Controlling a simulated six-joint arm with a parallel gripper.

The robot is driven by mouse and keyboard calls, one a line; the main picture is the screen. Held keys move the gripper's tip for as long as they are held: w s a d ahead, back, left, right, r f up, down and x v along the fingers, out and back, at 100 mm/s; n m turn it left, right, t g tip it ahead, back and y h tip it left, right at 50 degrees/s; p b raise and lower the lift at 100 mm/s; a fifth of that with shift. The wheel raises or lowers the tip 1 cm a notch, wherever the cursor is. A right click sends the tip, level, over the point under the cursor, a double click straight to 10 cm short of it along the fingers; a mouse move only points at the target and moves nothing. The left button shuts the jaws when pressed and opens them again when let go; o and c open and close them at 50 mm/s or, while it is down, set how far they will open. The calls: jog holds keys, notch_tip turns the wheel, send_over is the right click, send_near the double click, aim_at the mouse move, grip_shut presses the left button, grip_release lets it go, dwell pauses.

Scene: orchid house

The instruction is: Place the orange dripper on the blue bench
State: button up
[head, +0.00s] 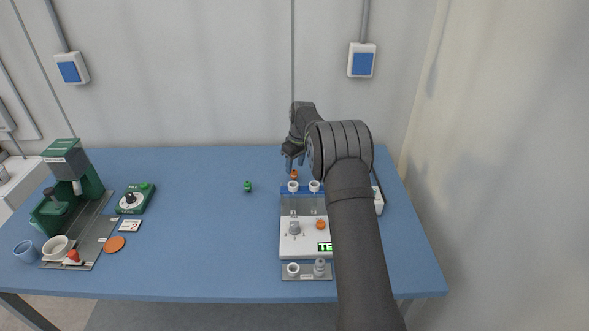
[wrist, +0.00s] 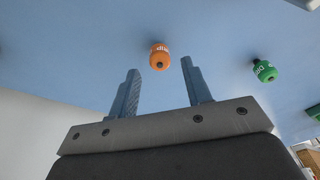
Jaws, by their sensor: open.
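The orange dripper (head: 294,175) is small. It appears to stand on the blue bench (head: 200,240), just behind the two white rings of the test device. It also shows in the wrist view (wrist: 159,57), near the fingertips with blue surface around it. My gripper (head: 294,162) is directly above or beside the dripper in the head view. In the wrist view my gripper (wrist: 160,68) is open, its fingers spread to either side of the dripper's place. I cannot tell whether they touch it.
A green dripper (head: 248,186) stands to the left, also in the wrist view (wrist: 264,70). The white test device (head: 290,247) lies in front of my gripper. A green machine (head: 95,185) and a dial box (head: 145,197) stand at left.

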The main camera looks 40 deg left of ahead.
notch_tip(320, 180, up, 9)
jog(key=d, duration=0.1)
jog(key=shift+d+r, duration=0.2)
jog(key=f, duration=0.4)
jog(key=a+f, duration=0.1)
jog(key=f, duration=0.7)
jog(key=shift+a, duration=0.35)
notch_tip(320, 180, up, 2)
jog(key=shift+r, duration=0.95)
